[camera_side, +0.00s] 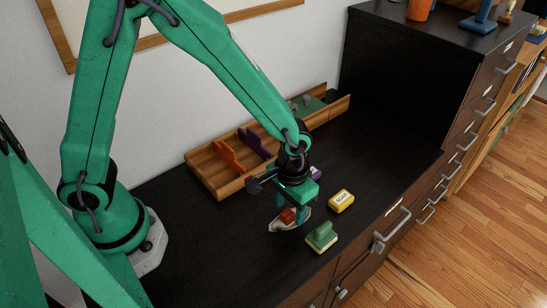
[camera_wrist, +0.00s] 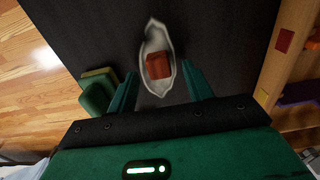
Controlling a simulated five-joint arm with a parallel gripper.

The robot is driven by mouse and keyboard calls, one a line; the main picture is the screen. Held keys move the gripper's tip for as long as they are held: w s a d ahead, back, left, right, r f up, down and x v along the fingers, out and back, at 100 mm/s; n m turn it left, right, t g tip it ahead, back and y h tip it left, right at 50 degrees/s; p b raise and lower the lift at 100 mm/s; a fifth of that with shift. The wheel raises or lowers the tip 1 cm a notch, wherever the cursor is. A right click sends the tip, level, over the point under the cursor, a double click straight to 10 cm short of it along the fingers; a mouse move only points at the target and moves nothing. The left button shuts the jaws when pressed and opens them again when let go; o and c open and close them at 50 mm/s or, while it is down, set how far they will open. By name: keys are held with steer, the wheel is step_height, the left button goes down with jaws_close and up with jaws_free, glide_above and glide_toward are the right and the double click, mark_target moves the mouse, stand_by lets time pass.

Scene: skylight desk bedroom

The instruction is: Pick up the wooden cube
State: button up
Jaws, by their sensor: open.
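The wooden cube (camera_wrist: 158,65) is reddish brown and sits inside a small pale boat-shaped dish (camera_wrist: 154,33). In the side view the cube (camera_side: 287,215) and dish (camera_side: 276,226) are on the black desk top, partly hidden by my fingers. My gripper (camera_wrist: 158,80) is open, pointing down, with one finger to each side of the dish in the wrist view. In the side view my gripper (camera_side: 293,206) is low over the dish. I cannot tell whether the fingers touch the dish.
A yellow soap bar (camera_side: 341,201) and a green-handled block (camera_side: 322,238) lie close to the right of the dish. A purple object (camera_side: 316,173) is partly hidden behind my gripper. A long wooden tray (camera_side: 204,176) with orange and purple pieces stands along the wall.

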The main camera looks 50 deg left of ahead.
steer(key=shift+f, duration=0.35)
steer(key=c, duration=1.1)
